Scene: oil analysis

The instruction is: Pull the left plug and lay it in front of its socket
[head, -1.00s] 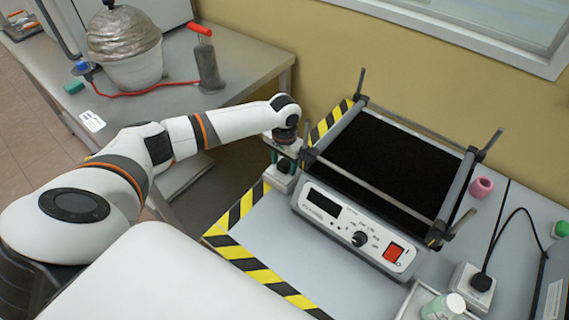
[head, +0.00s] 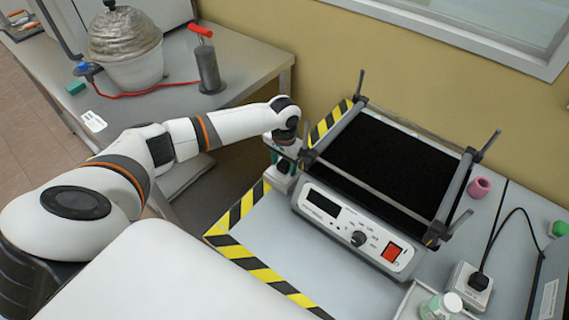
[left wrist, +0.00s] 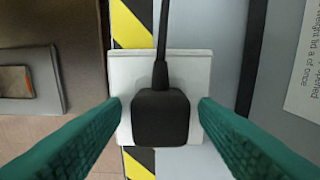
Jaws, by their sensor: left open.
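The left plug (left wrist: 161,117) is black, with its cord running up in the left wrist view. It sits on its white socket (left wrist: 190,70), which also shows in the head view (head: 279,183) at the left of the shaker. My left gripper (head: 284,167) is over this socket. In the left wrist view its two teal fingers (left wrist: 160,112) stand on either side of the plug, with gaps between. The gripper is open and holds nothing. In the head view the gripper partly hides the plug. My right gripper is in neither view.
The shaker (head: 358,238) stands close at the right of the left socket, with upright rods at its corners. A second black plug (head: 480,281) sits in a white socket at the right. Yellow-black tape (head: 248,262) edges the table. The surface in front of the left socket is clear.

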